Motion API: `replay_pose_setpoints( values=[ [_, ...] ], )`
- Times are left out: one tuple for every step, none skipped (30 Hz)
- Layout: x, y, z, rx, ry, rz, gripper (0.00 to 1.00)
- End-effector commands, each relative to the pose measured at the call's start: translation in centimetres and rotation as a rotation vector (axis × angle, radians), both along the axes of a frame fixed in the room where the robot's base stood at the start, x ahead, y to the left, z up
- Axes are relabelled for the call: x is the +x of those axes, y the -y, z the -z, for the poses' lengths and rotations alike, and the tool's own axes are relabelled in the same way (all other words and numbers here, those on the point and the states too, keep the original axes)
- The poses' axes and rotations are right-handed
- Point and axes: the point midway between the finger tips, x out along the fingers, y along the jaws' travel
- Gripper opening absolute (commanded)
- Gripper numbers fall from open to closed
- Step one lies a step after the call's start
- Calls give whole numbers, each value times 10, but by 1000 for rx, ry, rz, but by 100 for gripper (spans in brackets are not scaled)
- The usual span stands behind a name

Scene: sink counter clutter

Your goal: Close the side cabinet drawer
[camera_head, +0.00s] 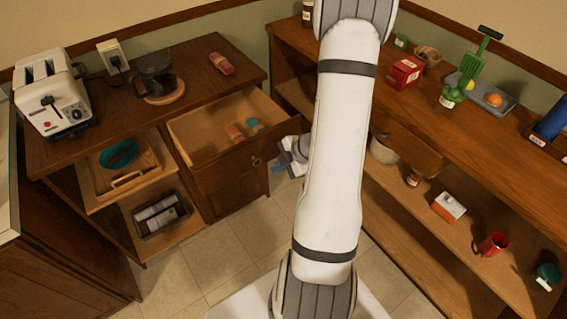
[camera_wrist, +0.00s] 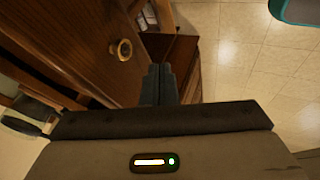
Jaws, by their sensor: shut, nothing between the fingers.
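The side cabinet drawer (camera_head: 205,127) is pulled out of the brown wooden cabinet in the head view. Its front carries a round brass knob (camera_head: 256,161), and small orange and teal items (camera_head: 235,132) lie inside. In the wrist view the drawer front (camera_wrist: 85,40) fills the upper left, with the knob (camera_wrist: 121,49) near the fingers. My gripper (camera_wrist: 159,85) is shut and empty, its dark fingers close together near the drawer front. I cannot tell if they touch it. In the head view my gripper (camera_head: 284,162) is just right of the drawer front, partly hidden by my arm.
The cabinet top holds a toaster (camera_head: 52,100), a coffee pot (camera_head: 157,75) and a red item (camera_head: 221,63). Open shelves are left of the drawer. A long counter (camera_head: 470,135) with clutter and a lower shelf stands right. The tiled floor (camera_head: 240,236) between is clear.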

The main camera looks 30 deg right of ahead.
Motion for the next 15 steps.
replay_pose_setpoints(
  values=[
    [5, -6, 13, 3, -3, -3, 0],
    [8, -9, 19, 2, -3, -4, 0],
    [12, -12, 25, 2, -2, -2, 0],
    [15, -14, 30, 2, -2, -3, 0],
    [18, -16, 34, 2, -1, -2, 0],
    [21, -19, 40, 1, -2, -1, 0],
    [27, -19, 37, -1, 0, -3, 0],
    [33, -19, 35, -2, 1, -2, 0],
    [39, -18, 34, -3, 2, -1, 0],
    [43, -19, 34, -3, 1, -2, 0],
    [46, -19, 35, -3, 1, -2, 0],
    [50, -19, 35, -2, 0, 0, 0],
    [53, -18, 35, -2, 0, 0, 0],
    [55, -18, 35, -3, 0, 0, 0],
    [57, -18, 35, -3, 1, 1, 0]
  ],
)
